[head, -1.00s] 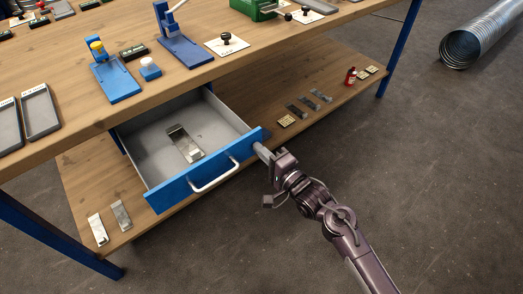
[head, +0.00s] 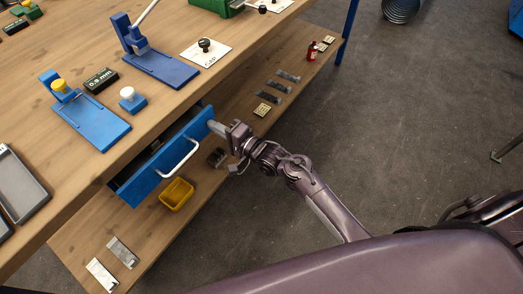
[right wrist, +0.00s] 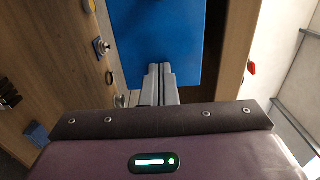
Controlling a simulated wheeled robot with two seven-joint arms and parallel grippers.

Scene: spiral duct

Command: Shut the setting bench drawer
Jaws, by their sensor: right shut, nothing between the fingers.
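The drawer's blue front (head: 136,188) with its pale bar handle (head: 180,158) hangs under the wooden bench top (head: 95,165). It stands a little way out, with a narrow dark strip of the inside showing behind it. My right gripper (head: 214,127) is shut and empty, its fingertips at the right end of the drawer front. In the right wrist view the closed fingers (right wrist: 160,72) point at the blue front (right wrist: 155,35) and appear to touch it. My left gripper is not in view.
A yellow bin (head: 177,194) and metal pieces (head: 122,252) lie on the lower shelf (head: 200,205). Blue fixtures (head: 90,118) and a grey tray (head: 20,185) stand on the bench top. The floor in front is clear near the arm.

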